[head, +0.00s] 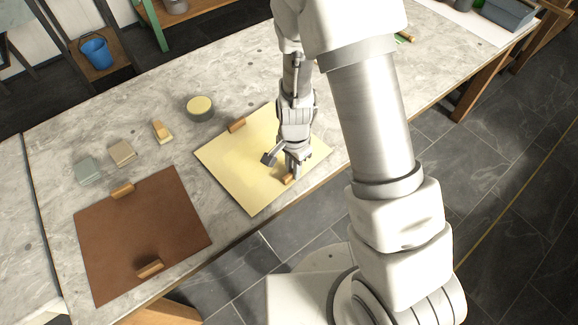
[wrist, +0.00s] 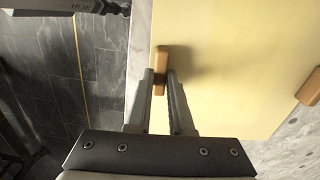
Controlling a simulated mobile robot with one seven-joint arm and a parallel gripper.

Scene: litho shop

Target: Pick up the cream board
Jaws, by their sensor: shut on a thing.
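The cream board (head: 236,172) lies flat on the stone-topped table, near its front edge. It has a wooden grip block (head: 237,125) at its back edge and another at its front edge. My gripper (head: 291,172) is over the front part of the board, shut on the front block (head: 289,179). In the wrist view the cream board (wrist: 235,70) fills the right side. There my gripper (wrist: 160,80) has a finger on each side of the front block (wrist: 160,62), and the other block (wrist: 309,88) shows at the right edge.
A brown board (head: 140,230) with two wooden blocks lies to the left. Behind it are a grey-green block (head: 88,171), a tan block (head: 122,152), a small wooden-handled item (head: 162,132) and a round tin (head: 200,108). A blue bucket (head: 96,52) stands beyond the table.

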